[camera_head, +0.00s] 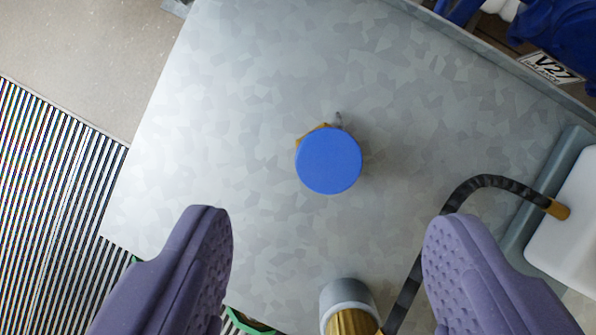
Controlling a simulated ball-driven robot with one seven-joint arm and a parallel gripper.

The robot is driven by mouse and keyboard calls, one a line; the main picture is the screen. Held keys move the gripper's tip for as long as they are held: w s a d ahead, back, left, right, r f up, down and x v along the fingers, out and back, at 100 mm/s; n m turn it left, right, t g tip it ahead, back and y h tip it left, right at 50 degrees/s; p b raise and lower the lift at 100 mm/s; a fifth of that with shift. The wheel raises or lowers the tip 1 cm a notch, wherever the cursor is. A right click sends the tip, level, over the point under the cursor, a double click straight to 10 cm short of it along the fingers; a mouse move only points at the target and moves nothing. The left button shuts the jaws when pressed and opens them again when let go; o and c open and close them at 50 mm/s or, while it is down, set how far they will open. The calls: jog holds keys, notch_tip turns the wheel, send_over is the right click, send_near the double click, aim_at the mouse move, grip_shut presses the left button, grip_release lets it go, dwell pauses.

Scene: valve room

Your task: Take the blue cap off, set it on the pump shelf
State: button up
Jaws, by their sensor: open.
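The blue cap (328,160) is a round disc seen from above, near the middle of the view over a grey galvanized metal surface (230,90). A bit of brass-coloured fitting and a small grey piece show at its upper edge; what lies under it is hidden. My gripper (327,225) has two purple padded fingers, wide apart and empty. The cap lies ahead of the fingertips, between their lines, and neither finger touches it. I cannot tell which surface is the pump shelf.
A grey and brass fitting (348,305) stands at the bottom, with a dark hose (412,285) curving to a white box (570,225) at right. Blue equipment (560,35) with a V27 label (551,68) is at the upper right. Striped grating (50,180) lies left.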

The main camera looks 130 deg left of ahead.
aim_at(327, 169)
jog(key=b+x, duration=0.1)
jog(key=x, duration=0.1)
jog(key=b+x, duration=0.1)
jog(key=x, duration=0.2)
jog(key=b+x, duration=0.2)
jog(key=x, duration=0.1)
jog(key=shift+s+f, duration=0.2)
jog(key=shift+s, duration=0.15)
jog(key=shift+s+r, duration=0.1)
jog(key=shift+c, duration=0.5)
jog(key=c, duration=0.9)
